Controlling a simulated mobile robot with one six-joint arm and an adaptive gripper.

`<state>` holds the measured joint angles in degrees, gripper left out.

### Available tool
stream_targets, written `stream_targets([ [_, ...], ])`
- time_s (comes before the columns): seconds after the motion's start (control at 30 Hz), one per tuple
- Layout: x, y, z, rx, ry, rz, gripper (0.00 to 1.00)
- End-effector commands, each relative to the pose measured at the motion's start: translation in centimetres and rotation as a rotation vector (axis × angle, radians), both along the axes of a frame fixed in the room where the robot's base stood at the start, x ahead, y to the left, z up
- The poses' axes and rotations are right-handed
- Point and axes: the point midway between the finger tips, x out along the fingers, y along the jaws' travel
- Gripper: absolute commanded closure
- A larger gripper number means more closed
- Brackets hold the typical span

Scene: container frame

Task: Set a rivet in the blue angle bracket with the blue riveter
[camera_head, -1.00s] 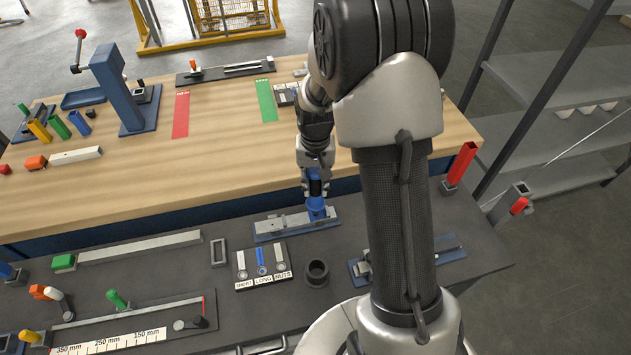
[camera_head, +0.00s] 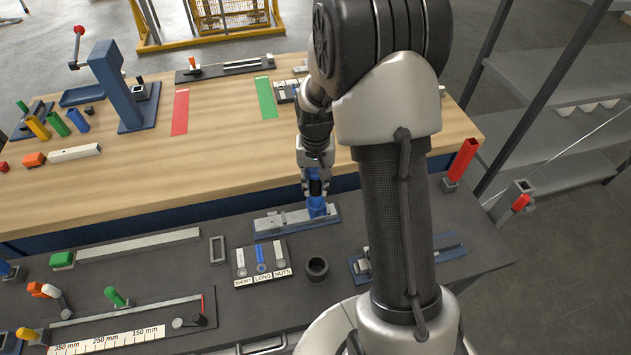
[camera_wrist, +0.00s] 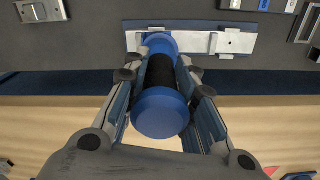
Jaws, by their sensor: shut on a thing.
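The blue riveter (camera_head: 316,207), with a black band around its middle, is in my gripper (camera_head: 316,187). In the wrist view the riveter (camera_wrist: 160,112) sits between the two fingers of my gripper (camera_wrist: 160,78), its round blue end towards the camera. Its far end is over the blue fixture plate (camera_wrist: 217,27), which carries a silver strip (camera_wrist: 203,43) and a small block (camera_wrist: 236,42). The head view shows this fixture plate (camera_head: 264,236) on the dark bench. The riveter hides the spot beneath it, so I cannot tell whether its nose touches anything. I cannot clearly make out the blue angle bracket.
A tray marked short, long and nuts (camera_head: 262,264) and a dark ring-shaped cup (camera_head: 317,269) stand in front of the fixture. A second blue fixture (camera_head: 440,253) is to the right, partly behind my arm. The wooden table (camera_head: 200,180) lies behind the dark bench.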

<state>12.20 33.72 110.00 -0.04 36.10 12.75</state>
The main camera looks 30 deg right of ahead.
Motion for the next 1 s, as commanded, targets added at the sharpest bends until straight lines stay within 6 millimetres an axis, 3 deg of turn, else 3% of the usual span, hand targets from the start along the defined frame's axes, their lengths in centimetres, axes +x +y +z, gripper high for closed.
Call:
stream_targets([
  [1.0, 0.0, 0.0, 7.4, 0.000, -0.001, 0.000, 0.96],
])
